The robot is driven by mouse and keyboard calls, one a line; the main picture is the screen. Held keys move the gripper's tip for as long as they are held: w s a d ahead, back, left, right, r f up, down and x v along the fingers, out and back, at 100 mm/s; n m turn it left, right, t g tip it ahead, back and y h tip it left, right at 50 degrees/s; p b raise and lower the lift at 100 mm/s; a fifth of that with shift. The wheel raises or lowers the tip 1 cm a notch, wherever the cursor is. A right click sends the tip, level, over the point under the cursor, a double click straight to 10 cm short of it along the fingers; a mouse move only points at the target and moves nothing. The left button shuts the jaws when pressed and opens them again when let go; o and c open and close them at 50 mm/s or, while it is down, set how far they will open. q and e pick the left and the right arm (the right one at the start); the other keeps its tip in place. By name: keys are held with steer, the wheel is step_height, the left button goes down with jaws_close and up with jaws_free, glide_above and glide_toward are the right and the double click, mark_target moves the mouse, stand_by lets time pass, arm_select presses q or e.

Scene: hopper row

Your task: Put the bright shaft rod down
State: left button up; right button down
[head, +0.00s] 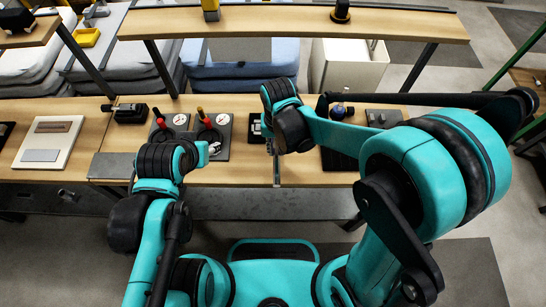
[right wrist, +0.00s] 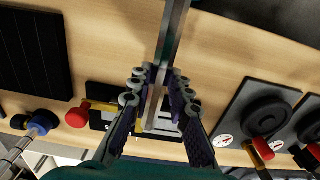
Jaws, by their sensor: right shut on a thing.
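The bright shaft rod (right wrist: 170,45) is a long, shiny metal bar. In the right wrist view it runs from the top edge down between the fingers of my right gripper (right wrist: 158,102), which is shut on it. In the head view my right wrist hides most of this gripper (head: 272,138); a thin metal piece, apparently the rod (head: 276,170), shows below it at the bench's front edge. My left gripper (head: 212,149) is over the bench beside the gauge panels, partly hidden by its own wrist; its jaw opening cannot be made out.
Two dark panels with white gauges and red-tipped levers (head: 207,124) stand on the wooden bench (head: 245,175). A pale tray (head: 46,142) lies at the left. A black pad (right wrist: 35,50) and a blue knob (right wrist: 40,122) are near the right gripper. A shelf (head: 290,24) spans the back.

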steer(key=shift+a+f, duration=0.45)
step_height(320, 180, down, 4)
steer(key=shift+r+b, duration=0.1)
steer(key=shift+b, duration=0.85)
steer(key=c, duration=1.8)
jaws_free()
steer(key=o, duration=0.4)
